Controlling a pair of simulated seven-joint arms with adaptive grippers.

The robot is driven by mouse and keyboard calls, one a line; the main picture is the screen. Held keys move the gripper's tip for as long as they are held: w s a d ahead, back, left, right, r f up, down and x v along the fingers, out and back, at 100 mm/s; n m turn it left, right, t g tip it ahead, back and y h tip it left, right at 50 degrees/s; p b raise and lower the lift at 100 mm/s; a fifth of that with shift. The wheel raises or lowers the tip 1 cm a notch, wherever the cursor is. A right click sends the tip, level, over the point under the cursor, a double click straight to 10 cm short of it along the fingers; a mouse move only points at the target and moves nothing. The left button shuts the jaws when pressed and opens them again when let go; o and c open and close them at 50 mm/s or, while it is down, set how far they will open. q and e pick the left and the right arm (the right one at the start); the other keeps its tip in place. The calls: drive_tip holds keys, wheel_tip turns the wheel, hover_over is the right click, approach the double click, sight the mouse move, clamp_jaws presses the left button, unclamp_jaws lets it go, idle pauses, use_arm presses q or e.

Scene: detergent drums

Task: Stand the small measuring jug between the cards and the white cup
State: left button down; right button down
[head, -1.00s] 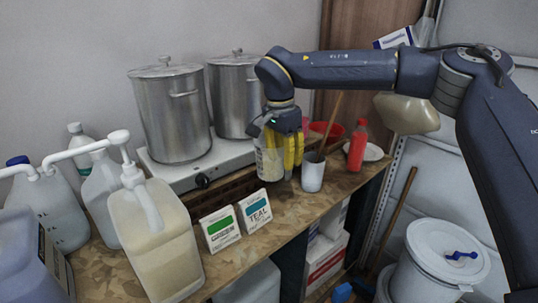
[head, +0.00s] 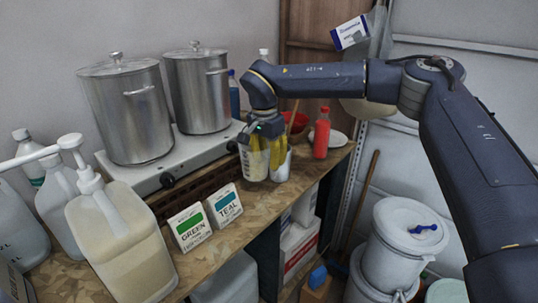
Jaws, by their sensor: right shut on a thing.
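The small measuring jug (head: 254,165) is clear with dark scale marks and looks upright. My right gripper (head: 265,153), with yellow fingers, is shut on it from above. The white cup (head: 282,169) stands just right of the jug, partly hidden by the yellow fingers. I cannot tell whether jug and cup touch, or whether the jug's base rests on the worktop. The cards, a green one (head: 190,227) and a teal one (head: 225,205), stand side by side at the worktop's front, left of and nearer than the jug. My left gripper is out of view.
Bare worktop (head: 240,228) lies between the teal card and the jug. A red bottle (head: 321,137) and a white plate (head: 338,140) are right of the cup. Two steel pots on a white hotplate (head: 200,157) stand behind. A large pump jug (head: 120,245) is at left.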

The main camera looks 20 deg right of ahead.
drive_tip(key=shift+f, duration=4.45)
drive_tip(key=shift+f, duration=0.2)
drive_tip(key=shift+s+f, duration=0.15)
drive_tip(key=shift+f, duration=0.2)
drive_tip(key=c, duration=0.9)
unclamp_jaws()
drive_tip(key=shift+o, duration=0.2)
